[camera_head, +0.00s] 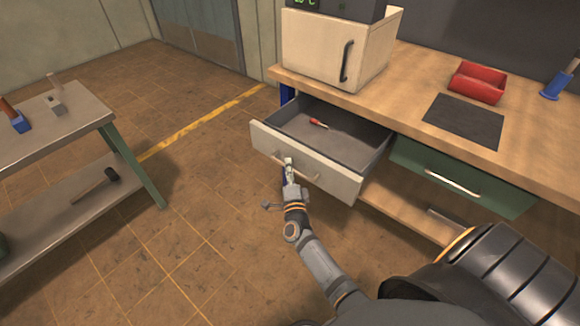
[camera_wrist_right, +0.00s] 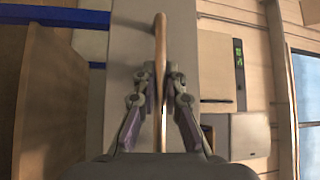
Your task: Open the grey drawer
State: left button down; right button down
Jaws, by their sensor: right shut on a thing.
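The grey drawer (camera_head: 306,165) is pulled out from under the wooden workbench, and its inside shows. Its front carries a bar handle (camera_head: 296,167). A small red-handled tool (camera_head: 318,123) lies on the drawer floor. My right gripper (camera_head: 288,166) is at the handle, near its left end. In the right wrist view my right gripper (camera_wrist_right: 160,110) is shut around the handle bar (camera_wrist_right: 160,60), with a finger on each side. The left gripper does not show in either view.
A green drawer (camera_head: 462,177) sits shut to the right. On the bench (camera_head: 415,85) are a white cabinet (camera_head: 325,48), a red bin (camera_head: 477,82) and a dark mat (camera_head: 465,120). A side table (camera_head: 55,135) stands at left. The floor between is clear.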

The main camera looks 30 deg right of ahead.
jog(key=c, duration=1.7)
grip_release()
jog(key=shift+s+f, duration=0.1)
jog(key=shift+s, duration=0.1)
jog(key=v, duration=0.7)
jog(key=shift+s, duration=0.1)
